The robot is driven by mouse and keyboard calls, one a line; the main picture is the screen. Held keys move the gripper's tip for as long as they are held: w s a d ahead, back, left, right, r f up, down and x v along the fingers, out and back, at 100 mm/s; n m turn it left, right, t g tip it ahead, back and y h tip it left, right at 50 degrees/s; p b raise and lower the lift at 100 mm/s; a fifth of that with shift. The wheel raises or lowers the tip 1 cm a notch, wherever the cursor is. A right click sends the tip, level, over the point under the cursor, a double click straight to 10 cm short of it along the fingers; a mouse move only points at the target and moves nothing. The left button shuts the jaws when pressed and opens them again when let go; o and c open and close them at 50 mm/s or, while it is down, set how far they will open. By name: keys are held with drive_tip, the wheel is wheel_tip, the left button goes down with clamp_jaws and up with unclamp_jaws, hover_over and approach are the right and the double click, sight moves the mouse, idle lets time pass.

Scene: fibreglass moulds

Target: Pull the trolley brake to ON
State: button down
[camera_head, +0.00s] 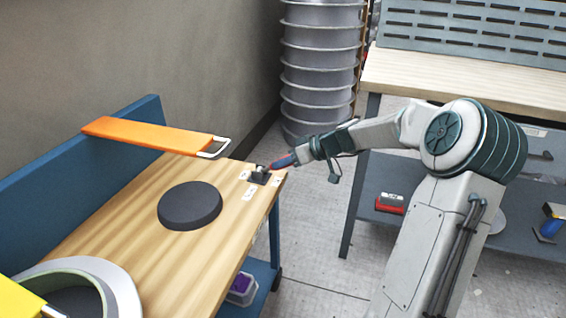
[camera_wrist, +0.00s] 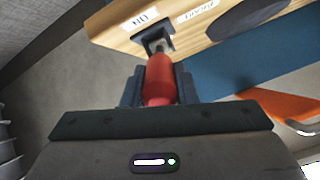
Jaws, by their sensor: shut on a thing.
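The brake lever has a red handle (camera_wrist: 159,80) and a dark bracket (camera_head: 259,176) at the far right corner of the wooden trolley top (camera_head: 130,215). My gripper (camera_wrist: 160,85) is shut on the red handle, with one dark finger on each side of it. In the head view my gripper (camera_head: 284,161) reaches the lever from the right and hides most of the handle. In the wrist view a white ON label (camera_wrist: 144,19), seen upside down, lies left of the bracket. A second label (camera_wrist: 197,11) lies to its right; its text is hard to read.
A black disc (camera_head: 190,206) lies on the trolley top. An orange board with a metal handle (camera_head: 150,132) rests across the blue side panel (camera_head: 40,205). A ringed grey column (camera_head: 320,70) stands behind. A workbench (camera_head: 460,85) stands at right, with open floor between.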

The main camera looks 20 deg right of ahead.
drive_tip(key=c, duration=1.1)
unclamp_jaws()
drive_tip(key=shift+f, duration=0.2)
drive_tip(key=shift+c, duration=0.2)
drive_tip(key=shift+r, duration=0.1)
drive_tip(key=shift+s+d+r, duration=0.15)
drive_tip(key=shift+d, duration=0.05)
drive_tip(key=p+v, duration=0.3)
drive_tip(key=v, duration=1)
drive_tip(key=shift+p, duration=0.35)
